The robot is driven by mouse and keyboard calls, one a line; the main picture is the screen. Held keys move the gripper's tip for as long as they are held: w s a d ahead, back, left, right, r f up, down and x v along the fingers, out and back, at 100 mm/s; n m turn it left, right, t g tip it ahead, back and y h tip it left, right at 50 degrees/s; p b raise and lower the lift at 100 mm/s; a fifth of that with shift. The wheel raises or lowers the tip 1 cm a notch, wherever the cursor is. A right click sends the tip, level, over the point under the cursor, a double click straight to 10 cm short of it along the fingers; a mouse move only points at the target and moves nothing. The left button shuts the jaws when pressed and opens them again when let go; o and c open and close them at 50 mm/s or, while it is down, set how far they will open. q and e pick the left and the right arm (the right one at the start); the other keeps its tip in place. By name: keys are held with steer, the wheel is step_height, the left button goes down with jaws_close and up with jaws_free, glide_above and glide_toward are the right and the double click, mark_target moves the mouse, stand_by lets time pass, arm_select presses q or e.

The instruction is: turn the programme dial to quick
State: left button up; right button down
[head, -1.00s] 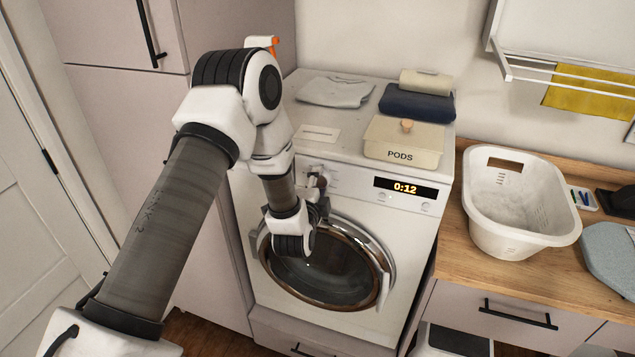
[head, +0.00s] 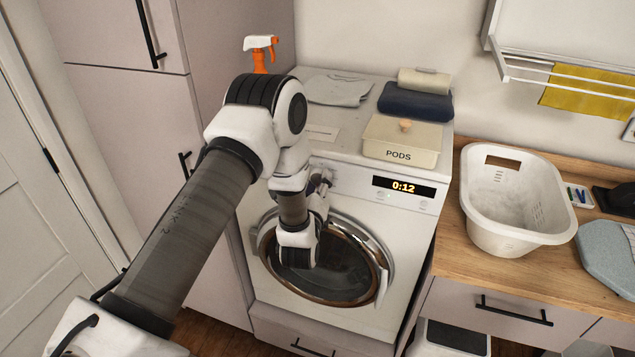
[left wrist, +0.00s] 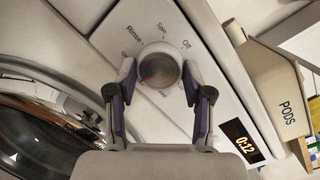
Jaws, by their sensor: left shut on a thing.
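The programme dial (left wrist: 159,68) is a round grey knob on the white washing machine's front panel. In the left wrist view, the printed words Rinse, Spin and Off show around it. Another label beside the left finger is partly covered, and I cannot read a quick label. A small reddish mark shows on the left part of the knob. My left gripper (left wrist: 158,76) is shut on the dial, one finger at each side. In the head view my left gripper (head: 322,184) is at the panel and mostly hides the dial. My right gripper is not in view.
The washing machine (head: 392,258) has a round door below the panel and a display (head: 404,187) reading 0:12. A PODS box (head: 402,142), folded cloths and a spray bottle (head: 260,55) are on or behind its top. A white basket (head: 515,225) stands on the counter at right.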

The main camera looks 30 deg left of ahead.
arm_select(q)
steer(key=m+p, duration=0.1)
steer(key=m, duration=0.2)
steer(key=shift+r+m+t, duration=0.1)
steer(key=shift+m+t, duration=0.3)
steer(key=shift+m+t+h+p, duration=0.3)
steer(key=shift+m+p, duration=0.1)
steer(key=shift+m, duration=1.4)
steer(key=o, duration=1.2)
steer(key=shift+w+f, duration=0.1)
steer(key=shift+f, duration=0.1)
steer(key=v, duration=0.7)
steer(key=shift+s+d, duration=0.1)
steer(key=shift+s, duration=0.15)
steer(key=shift+f, duration=0.1)
